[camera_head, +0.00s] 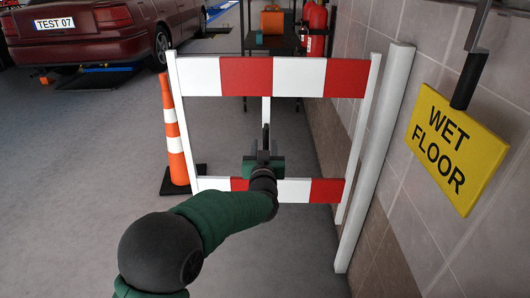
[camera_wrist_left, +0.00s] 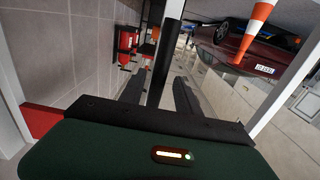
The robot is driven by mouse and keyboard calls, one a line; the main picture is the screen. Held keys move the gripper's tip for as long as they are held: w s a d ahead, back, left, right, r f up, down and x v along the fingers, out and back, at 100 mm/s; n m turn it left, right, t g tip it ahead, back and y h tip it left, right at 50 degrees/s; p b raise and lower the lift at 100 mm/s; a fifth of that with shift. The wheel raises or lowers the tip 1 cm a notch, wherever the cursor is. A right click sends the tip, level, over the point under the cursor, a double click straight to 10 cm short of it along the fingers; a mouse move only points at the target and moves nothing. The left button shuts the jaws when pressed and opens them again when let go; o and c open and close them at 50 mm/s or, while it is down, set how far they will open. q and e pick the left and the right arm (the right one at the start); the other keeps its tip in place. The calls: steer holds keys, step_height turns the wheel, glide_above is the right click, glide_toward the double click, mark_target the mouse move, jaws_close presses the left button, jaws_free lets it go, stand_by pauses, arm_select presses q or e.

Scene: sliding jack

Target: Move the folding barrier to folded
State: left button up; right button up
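The folding barrier (camera_head: 246,77) stands spread across the way, with two red-and-white rails between white posts. A white middle post (camera_head: 266,110) shows between the rails. A white wall-side post (camera_head: 375,155) stands at its right. My left gripper (camera_head: 264,148) is at the middle of the barrier, in front of the gap between the rails. My right gripper is not in view.
A traffic cone (camera_head: 175,135) stands by the barrier's left end. A yellow wet-floor sign (camera_head: 456,148) hangs near the tiled wall at the right. A red car (camera_head: 100,35) and a dark shelf with fire extinguishers (camera_head: 315,28) are behind. The floor at left is clear.

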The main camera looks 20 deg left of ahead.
arm_select(q)
steer(key=shift+w+a, duration=0.1)
steer(key=shift+w, duration=0.2)
steer(key=shift+d+r, duration=0.15)
steer(key=shift+d, duration=0.05)
jaws_close()
stand_by(1.1)
